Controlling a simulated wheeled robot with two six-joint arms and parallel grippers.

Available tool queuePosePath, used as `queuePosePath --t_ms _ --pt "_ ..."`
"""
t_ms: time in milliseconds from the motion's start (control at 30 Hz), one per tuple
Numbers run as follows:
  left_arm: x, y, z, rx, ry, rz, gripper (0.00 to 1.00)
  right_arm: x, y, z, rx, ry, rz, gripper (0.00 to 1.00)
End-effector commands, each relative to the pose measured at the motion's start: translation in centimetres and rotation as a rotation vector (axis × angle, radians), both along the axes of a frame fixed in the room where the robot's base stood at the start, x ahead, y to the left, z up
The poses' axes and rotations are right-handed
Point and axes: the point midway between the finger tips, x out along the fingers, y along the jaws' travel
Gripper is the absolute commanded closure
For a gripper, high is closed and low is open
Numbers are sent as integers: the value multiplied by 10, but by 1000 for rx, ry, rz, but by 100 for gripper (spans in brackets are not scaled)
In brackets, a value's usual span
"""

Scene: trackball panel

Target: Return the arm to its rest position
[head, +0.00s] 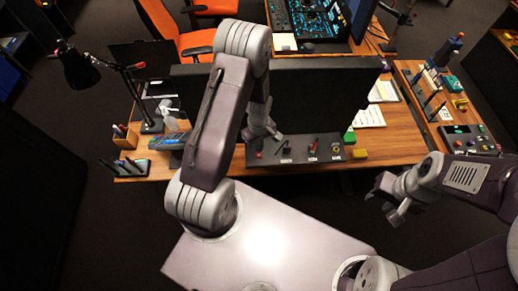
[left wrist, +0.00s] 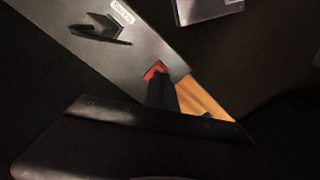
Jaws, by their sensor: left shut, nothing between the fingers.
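My left arm rises from the white base plate, bends at the top, and hangs down over the desk. My left gripper (head: 263,131) is shut and empty, close to the left part of the dark control panel (head: 300,152). Whether it touches the panel cannot be told. The left wrist view shows the grey panel face (left wrist: 60,18) with a black switch (left wrist: 100,28) and a red part (left wrist: 155,70) near its edge. A dark shape fills the bottom of that view. My right gripper (head: 388,197) is at the right, away from the desks; its finger gap is unclear.
A black monitor (head: 320,95) stands behind the panel. A black lamp (head: 82,68), a pen holder (head: 126,138) and a telephone (head: 170,142) are at the left. A side desk with several devices (head: 470,138) is at the right. An orange chair (head: 165,28) stands behind.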

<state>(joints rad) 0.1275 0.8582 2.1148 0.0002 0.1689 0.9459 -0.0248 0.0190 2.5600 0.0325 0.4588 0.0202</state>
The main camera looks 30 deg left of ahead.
Motion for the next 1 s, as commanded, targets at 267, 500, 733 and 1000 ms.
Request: queuePosePath --t_ms 267,500,733,1000 --pt "0 0 27 0 0 0 100 0 0 23 0 0 0 64" --pt "0 0 24 0 0 0 100 0 0 21 0 0 0 64" --pt "0 0 24 0 0 0 100 0 0 21 0 0 0 64" --pt "45 -17 31 18 -197 -63 100 0 0 -55 0 0 0 64"
